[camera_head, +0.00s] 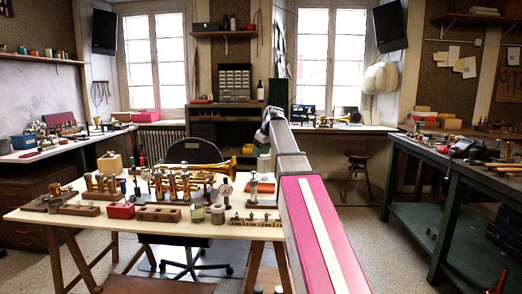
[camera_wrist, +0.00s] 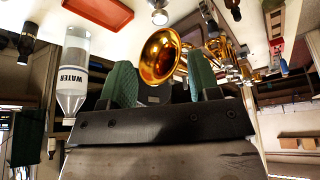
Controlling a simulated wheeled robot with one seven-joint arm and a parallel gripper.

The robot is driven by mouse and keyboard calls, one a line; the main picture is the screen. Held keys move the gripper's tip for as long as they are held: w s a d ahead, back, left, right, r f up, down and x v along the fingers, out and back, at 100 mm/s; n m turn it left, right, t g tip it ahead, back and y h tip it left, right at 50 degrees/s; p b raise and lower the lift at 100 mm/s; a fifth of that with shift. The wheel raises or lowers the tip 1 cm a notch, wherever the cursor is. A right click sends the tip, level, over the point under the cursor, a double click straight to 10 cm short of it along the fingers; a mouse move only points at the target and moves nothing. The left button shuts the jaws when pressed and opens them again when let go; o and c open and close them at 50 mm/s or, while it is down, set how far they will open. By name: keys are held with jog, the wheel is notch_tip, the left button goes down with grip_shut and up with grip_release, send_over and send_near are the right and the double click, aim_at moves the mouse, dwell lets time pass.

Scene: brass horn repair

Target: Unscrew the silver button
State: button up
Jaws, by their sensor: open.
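My gripper (camera_wrist: 160,62) is open and empty, with two green textured fingers apart in the wrist view. The wrist picture appears upside down. A brass horn (camera_wrist: 163,58) shows its bell between and beyond the fingers, apart from them. In the head view a brass horn (camera_head: 205,167) lies across the middle of the light table, its bell to the right. Brass valve parts (camera_head: 172,186) stand in front of it. I cannot pick out the silver button with certainty in either view.
The light table (camera_head: 75,227) holds wooden blocks, a red box (camera_head: 121,211), jars and a dial gauge (camera_head: 225,190). In the wrist view a bottle marked WATER (camera_wrist: 73,80) is beside the left finger. A green workbench (camera_head: 455,160) is at right; open floor lies between.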

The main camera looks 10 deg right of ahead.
aim_at(255, 172)
jog(key=x, duration=0.9)
jog(key=shift+w+a+f, duration=0.1)
jog(key=shift+a+f, duration=0.05)
jog(key=shift+f, duration=0.25)
grip_shut()
jog(key=n+g, duration=0.1)
jog(key=n, duration=0.2)
jog(key=shift+w+y, duration=0.2)
jog(key=shift+y, duration=0.2)
jog(key=shift+n+g+y, duration=0.3)
jog(key=shift+n, duration=0.8)
jog(key=shift+w+n+g, duration=0.15)
jog(key=shift+n+g, duration=0.35)
jog(key=shift+n, duration=0.6)
jog(key=n+g, duration=0.1)
jog(key=n, duration=0.2)
